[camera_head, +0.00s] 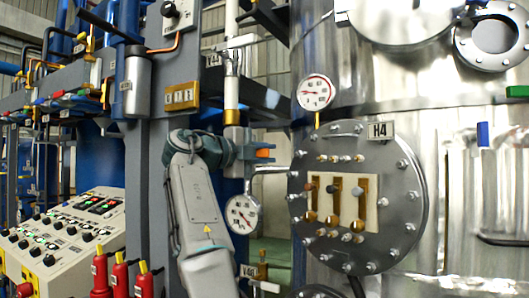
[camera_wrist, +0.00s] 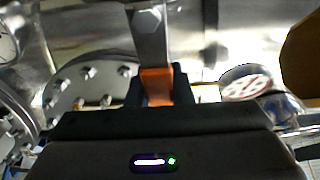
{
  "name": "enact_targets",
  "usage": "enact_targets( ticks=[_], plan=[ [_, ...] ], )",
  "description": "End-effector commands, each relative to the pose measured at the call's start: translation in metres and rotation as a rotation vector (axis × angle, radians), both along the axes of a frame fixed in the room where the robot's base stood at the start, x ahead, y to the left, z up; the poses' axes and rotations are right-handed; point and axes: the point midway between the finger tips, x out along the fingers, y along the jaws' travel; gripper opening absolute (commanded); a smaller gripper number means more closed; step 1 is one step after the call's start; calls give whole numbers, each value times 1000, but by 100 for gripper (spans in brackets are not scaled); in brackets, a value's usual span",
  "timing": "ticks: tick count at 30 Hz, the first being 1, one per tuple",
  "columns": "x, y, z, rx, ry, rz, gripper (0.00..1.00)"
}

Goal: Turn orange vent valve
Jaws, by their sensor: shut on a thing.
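My gripper is shut on the orange handle. The valve body behind it is mostly hidden by my arm and gripper.
A round bolted flange labelled H4 (camera_head: 405,215) stands close on the right. A pressure gauge (camera_head: 316,92) is above right, and another gauge (camera_head: 242,214) hangs just below my gripper. A control panel (camera_head: 62,238) and red cylinders (camera_head: 121,275) stand at lower left.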

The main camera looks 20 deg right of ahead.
Motion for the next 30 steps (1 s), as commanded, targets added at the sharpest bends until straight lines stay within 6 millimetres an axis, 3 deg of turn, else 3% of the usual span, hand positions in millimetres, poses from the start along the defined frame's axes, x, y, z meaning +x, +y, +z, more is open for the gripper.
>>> enact_targets(
  ticks=[13,14,15,16,25,30],
  plan=[
    [0,0,-3,12,-9,-2,0],
    [0,0,-3,12,-9,-2,28],
    [0,0,-3,11,-8,-1,39],
    [0,0,-3,11,-8,-1,42],
    [0,2,-2,8,-8,0,42],
    [-6,21,-2,8,-9,4,42]
  ],
)
